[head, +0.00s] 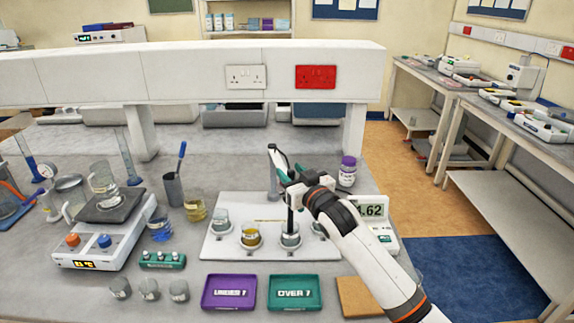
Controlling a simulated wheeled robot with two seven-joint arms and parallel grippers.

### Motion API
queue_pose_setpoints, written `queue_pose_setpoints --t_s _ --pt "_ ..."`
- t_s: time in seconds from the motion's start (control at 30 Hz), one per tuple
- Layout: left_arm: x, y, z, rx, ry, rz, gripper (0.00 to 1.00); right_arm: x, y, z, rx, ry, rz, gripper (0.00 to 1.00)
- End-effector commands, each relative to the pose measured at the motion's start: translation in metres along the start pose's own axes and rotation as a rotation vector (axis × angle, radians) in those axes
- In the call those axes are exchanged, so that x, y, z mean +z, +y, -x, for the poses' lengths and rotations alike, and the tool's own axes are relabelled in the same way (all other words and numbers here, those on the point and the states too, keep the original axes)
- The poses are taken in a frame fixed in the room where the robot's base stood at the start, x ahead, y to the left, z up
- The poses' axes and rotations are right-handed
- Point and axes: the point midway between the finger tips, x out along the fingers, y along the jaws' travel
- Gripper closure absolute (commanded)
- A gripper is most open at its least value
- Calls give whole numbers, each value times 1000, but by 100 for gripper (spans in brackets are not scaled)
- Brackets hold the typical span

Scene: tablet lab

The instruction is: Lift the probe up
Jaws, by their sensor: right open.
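My right gripper (286,176) reaches in from the lower right over the white board (233,248). Its jaws are open, at the top of a dark upright shaft that looks like the probe (290,219). The shaft's lower end is in or just over a small beaker (290,239) of greyish liquid. My wrist hides part of the probe, and I cannot tell whether the jaws touch it. A meter (373,212) with a partly hidden display reading ".62" stands right of the board, behind my arm. My left gripper is not in view.
Beakers stand on the board, one with amber liquid (250,238). A purple tray (229,292) and a green tray (295,293) lie in front. A grey cylinder (273,182) and a purple-capped bottle (347,172) stand behind. A hotplate (98,244) is at left.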

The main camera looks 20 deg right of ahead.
Motion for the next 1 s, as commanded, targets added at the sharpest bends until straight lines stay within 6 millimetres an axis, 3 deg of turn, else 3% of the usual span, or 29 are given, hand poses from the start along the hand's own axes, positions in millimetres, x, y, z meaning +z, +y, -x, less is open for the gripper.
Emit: queue_pose_setpoints --t_s 0.2,0.57,0.6,0.83,1.0 --pt "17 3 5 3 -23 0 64 1 0 -23 0 0 0 60" --pt "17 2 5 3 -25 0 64 0 0 -28 0 0 0 60" --pt "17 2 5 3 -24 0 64 0 0 -28 0 0 0 61" --pt "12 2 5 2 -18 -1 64 0 0 -28 0 0 0 99" --pt "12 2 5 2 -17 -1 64 0 0 -28 0 0 0 100"
